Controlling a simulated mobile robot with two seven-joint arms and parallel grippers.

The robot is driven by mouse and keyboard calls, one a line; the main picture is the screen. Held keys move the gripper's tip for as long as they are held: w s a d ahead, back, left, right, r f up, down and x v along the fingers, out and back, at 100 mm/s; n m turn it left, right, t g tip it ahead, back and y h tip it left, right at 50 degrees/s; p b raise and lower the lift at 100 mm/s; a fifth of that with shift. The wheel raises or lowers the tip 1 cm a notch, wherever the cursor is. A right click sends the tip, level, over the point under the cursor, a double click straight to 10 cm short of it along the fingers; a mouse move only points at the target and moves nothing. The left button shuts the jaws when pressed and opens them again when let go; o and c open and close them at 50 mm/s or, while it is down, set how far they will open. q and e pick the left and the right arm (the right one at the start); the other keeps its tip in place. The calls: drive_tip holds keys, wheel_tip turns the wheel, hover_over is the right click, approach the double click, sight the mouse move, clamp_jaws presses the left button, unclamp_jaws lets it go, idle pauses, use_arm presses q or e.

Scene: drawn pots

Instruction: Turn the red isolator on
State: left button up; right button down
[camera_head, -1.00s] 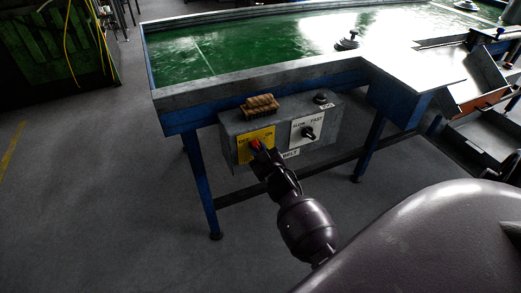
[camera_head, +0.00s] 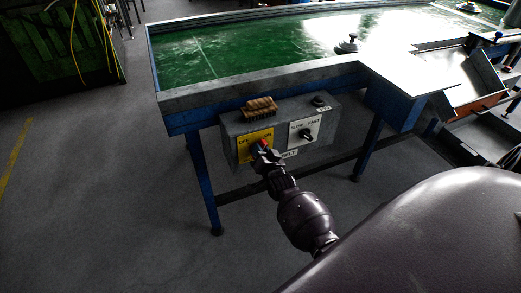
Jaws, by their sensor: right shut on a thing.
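The red isolator (camera_head: 261,144) is a red handle on a yellow plate (camera_head: 247,149) marked OFF and ON. It sits on the left part of the grey control box (camera_head: 282,124) under the belt table's front edge. My right gripper (camera_head: 264,152) is at the isolator, shut on its red handle. The gripper hides most of the handle, and its exact angle is hard to tell. My left gripper is not in view.
A black SLOW/FAST knob (camera_head: 307,134) is on a white plate just right of the isolator. A brush (camera_head: 260,106) lies on the box top, near a dark button (camera_head: 319,101). Blue table legs (camera_head: 207,190) flank the box.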

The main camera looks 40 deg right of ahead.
drive_tip(key=shift+f+m, duration=0.1)
drive_tip(key=shift+m, duration=1.3)
drive_tip(key=c, duration=1)
unclamp_jaws()
drive_tip(key=shift+o, duration=0.2)
drive_tip(key=shift+s, duration=0.15)
drive_tip(key=p+v, duration=0.1)
drive_tip(key=v, duration=0.9)
drive_tip(key=shift+s, duration=0.3)
